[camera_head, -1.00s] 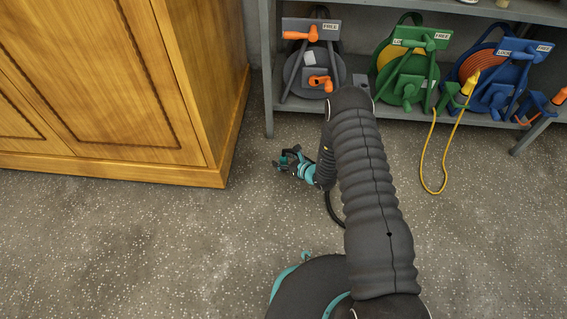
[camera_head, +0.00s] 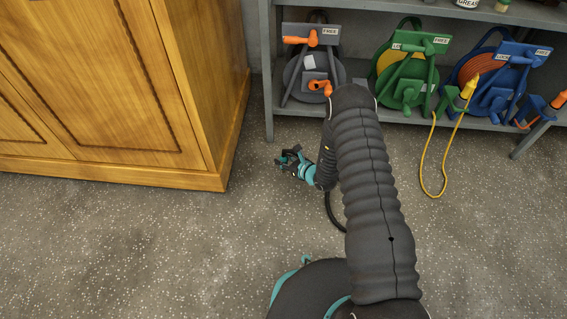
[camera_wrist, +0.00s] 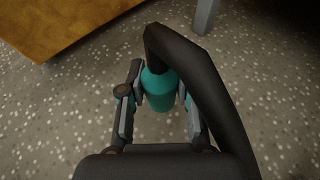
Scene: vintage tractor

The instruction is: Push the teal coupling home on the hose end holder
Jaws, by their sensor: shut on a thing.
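The teal coupling (camera_wrist: 158,91) is a short teal cylinder between the two fingers of my gripper (camera_wrist: 161,83) in the wrist view. The fingers are shut on its sides, and it is held above the speckled floor. A thick black curved tube (camera_wrist: 205,70) arches from its top over to the right; I cannot tell how they join. In the head view my gripper (camera_head: 289,159) is low over the floor, left of my arm, and the coupling in it is hard to make out. I cannot pick out the hose end holder in either view.
A wooden cabinet (camera_head: 110,90) stands on the left. A grey metal shelf (camera_head: 390,108) at the back holds a grey reel (camera_head: 302,88), a green reel (camera_head: 405,85) and a blue reel (camera_head: 490,100). A yellow cable (camera_head: 424,165) hangs to the floor. Floor around my gripper is clear.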

